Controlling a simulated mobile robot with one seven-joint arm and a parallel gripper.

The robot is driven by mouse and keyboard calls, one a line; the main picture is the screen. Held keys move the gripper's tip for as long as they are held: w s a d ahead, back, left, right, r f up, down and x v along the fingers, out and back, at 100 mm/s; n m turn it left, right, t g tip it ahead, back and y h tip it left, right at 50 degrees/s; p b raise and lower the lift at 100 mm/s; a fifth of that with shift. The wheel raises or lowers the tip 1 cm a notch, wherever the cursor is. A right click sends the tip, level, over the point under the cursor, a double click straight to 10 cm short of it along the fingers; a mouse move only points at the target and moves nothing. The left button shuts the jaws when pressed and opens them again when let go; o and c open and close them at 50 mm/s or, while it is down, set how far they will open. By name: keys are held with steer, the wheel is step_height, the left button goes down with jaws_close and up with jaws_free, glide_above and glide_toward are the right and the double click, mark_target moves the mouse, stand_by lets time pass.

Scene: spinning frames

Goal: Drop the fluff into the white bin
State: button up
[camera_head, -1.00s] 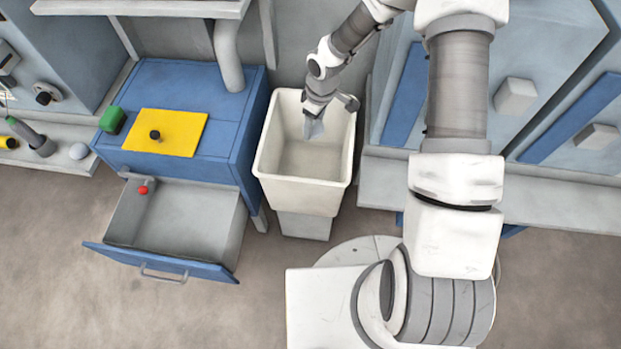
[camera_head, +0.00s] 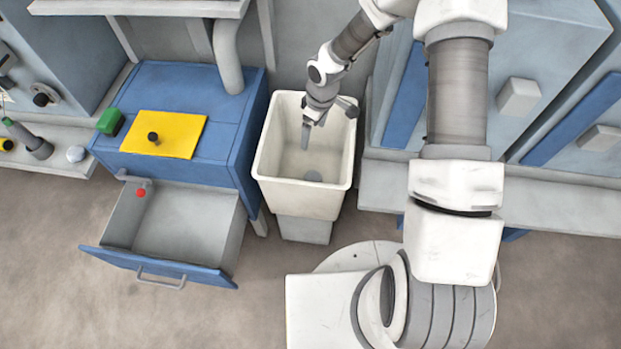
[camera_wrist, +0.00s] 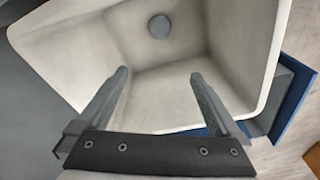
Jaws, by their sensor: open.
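The white bin (camera_head: 268,165) stands between the blue drawer cabinet and the grey cabinets. A small grey round clump, which looks like the fluff (camera_head: 313,176), lies on the bin's floor; it also shows in the wrist view (camera_wrist: 159,26). My gripper (camera_head: 305,143) is over the bin's opening, pointing down. In the wrist view, my gripper (camera_wrist: 158,78) has its two fingers wide apart with nothing between them. The fluff is apart from the fingers, near the far wall of the bin in that view.
A blue cabinet (camera_head: 222,145) with its drawer (camera_head: 190,225) pulled out stands left of the bin. A yellow plate (camera_head: 180,130) and a green block (camera_head: 110,121) sit on its top. Grey cabinets with knobs (camera_head: 518,96) stand at the right.

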step_height(320, 180, up, 17)
steer(key=s+d+p, duration=0.1)
steer(key=p, duration=0.4)
steer(key=shift+d, duration=0.35)
steer(key=shift+s, duration=0.1)
steer(key=s+d+r+m+t+h, duration=0.1)
steer(key=s+d+r+m, duration=0.3)
steer(key=r, duration=0.5)
steer(key=s+d+r+m+t+h, duration=0.1)
steer(key=s+d+r+m+h, duration=0.15)
steer(key=s+r, duration=0.45)
steer(key=s+d+r+m+t+y, duration=0.25)
steer(key=s+r+m, duration=0.25)
steer(key=s+r, duration=0.55)
step_height(320, 180, up, 10)
steer(key=s+p, duration=0.1)
steer(key=p, duration=1.1)
steer(key=shift+s+a, duration=0.35)
steer(key=shift+a, duration=0.05)
